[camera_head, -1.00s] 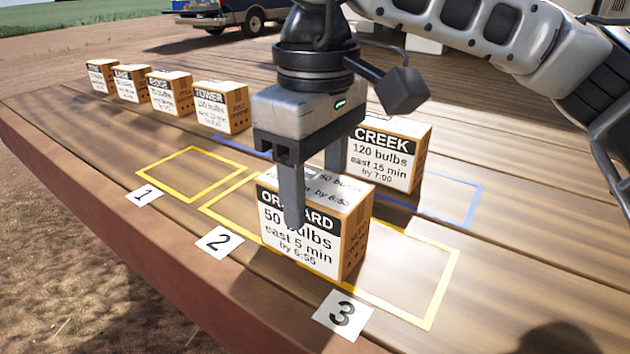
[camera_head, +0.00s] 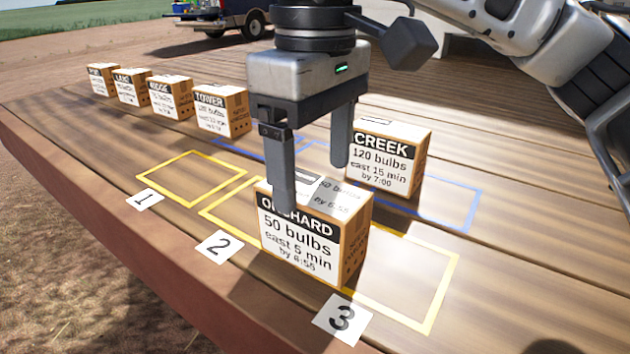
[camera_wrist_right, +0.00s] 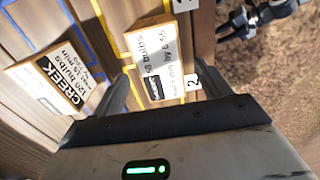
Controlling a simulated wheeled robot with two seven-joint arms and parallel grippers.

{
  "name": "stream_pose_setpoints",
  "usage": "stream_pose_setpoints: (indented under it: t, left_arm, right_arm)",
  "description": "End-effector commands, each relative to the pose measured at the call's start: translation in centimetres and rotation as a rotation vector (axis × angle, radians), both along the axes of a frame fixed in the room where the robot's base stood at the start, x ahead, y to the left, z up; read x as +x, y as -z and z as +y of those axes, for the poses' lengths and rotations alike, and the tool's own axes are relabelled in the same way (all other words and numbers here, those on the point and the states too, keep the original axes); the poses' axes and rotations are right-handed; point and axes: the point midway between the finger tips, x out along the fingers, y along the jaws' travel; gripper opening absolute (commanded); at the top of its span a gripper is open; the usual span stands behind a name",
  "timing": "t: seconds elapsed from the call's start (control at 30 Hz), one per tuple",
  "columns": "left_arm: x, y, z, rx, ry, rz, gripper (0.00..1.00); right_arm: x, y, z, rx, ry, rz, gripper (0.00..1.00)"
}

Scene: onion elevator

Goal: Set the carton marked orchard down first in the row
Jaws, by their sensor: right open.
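The orchard carton (camera_head: 300,243), brown with a white label, stands upright over the right part of the yellow frame by card 2 (camera_head: 219,245); its base hides the border with the frame by card 3 (camera_head: 342,318). It also shows in the right wrist view (camera_wrist_right: 165,60). My right gripper (camera_head: 312,187) is open, with one finger before the carton's label side and one behind. The yellow frame by card 1 (camera_head: 145,200) is empty (camera_head: 190,178). A dark mechanical part at the wrist view's top right may be my left gripper (camera_wrist_right: 265,14); its jaws are unclear.
The creek carton (camera_head: 385,165) stands close behind, on the blue outlines. The tower carton (camera_head: 222,110) and several others line the far left of the wooden deck (camera_head: 520,260). The deck's front edge drops off near the number cards. A truck (camera_head: 228,18) is beyond.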

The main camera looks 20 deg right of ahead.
Motion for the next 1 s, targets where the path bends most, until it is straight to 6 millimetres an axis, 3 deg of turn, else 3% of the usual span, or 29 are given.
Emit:
stream_pose_setpoints:
  t: [0.2, 0.4, 1.0]
  left_arm:
    - [-0.1, -0.3, 0.1, 0.009, 0.001, 0.007, 0.36]
    - [0.0, -0.7, 0.2, 0.027, 0.003, 0.009, 0.36]
    - [0.0, -0.3, 0.3, 0.036, 0.009, 0.014, 0.36]
  right_arm:
    - [0.1, -5.2, 0.0, 0.0, 0.0, -0.003, 0.76]
    - [0.0, -8.1, 0.0, -0.002, 0.0, -0.002, 0.76]
    - [0.0, -8.7, 0.0, -0.002, -0.001, 0.001, 0.76]
